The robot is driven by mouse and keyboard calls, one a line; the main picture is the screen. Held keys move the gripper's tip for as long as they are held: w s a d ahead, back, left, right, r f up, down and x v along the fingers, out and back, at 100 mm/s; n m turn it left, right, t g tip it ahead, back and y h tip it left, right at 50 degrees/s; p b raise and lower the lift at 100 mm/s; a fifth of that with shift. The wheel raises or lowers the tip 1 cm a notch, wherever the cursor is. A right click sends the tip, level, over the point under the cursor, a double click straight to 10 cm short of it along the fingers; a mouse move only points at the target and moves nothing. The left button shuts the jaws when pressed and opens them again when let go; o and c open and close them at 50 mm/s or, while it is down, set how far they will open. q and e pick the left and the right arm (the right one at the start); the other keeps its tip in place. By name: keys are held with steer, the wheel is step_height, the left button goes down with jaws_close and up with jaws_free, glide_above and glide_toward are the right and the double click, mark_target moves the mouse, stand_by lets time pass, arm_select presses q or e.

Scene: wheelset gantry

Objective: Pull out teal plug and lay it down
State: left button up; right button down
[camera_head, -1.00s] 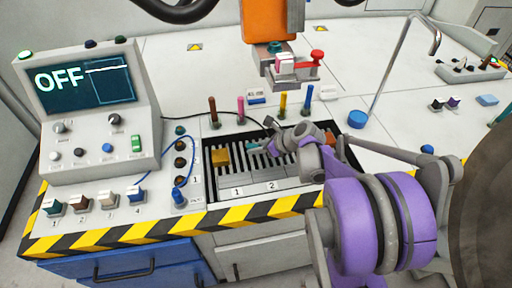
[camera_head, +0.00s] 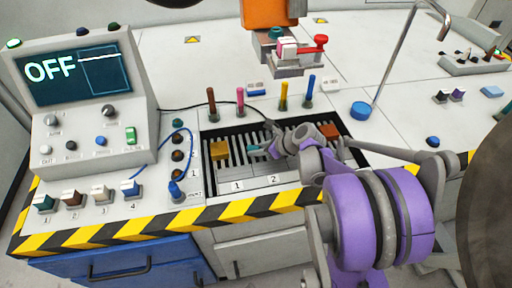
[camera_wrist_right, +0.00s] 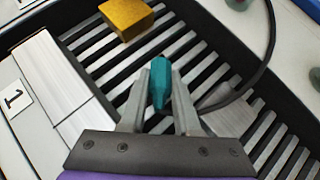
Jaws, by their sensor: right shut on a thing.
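My right gripper (camera_head: 267,149) is over the black slatted tray (camera_head: 207,192). Its jaws are shut on the teal plug (camera_head: 256,151). In the right wrist view the plug (camera_wrist_right: 160,82) is a small teal piece with a pointed end, pinched between the two grey fingers (camera_wrist_right: 160,102). The slats show below and around it. I cannot tell whether the plug touches them. Its far end is hidden by the gripper in the head view. My left gripper is not in view.
A yellow block (camera_head: 219,150) and an orange-brown block (camera_head: 329,131) sit at the tray. A black cable (camera_wrist_right: 268,50) runs beside the gripper. Several coloured pegs stand behind the tray. A control panel (camera_head: 85,100) reading OFF is at left. An orange tool hangs above.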

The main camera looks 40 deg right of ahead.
steer(key=shift+f, duration=0.55)
steer(key=c, duration=0.5)
jaws_free()
steer(key=shift+c, duration=0.2)
steer(key=shift+r, duration=0.1)
steer(key=p+v, duration=0.2)
steer(key=v, duration=0.8)
steer(key=shift+s+r, duration=0.2)
steer(key=shift+s, duration=0.1)
steer(key=shift+s+d, duration=0.1)
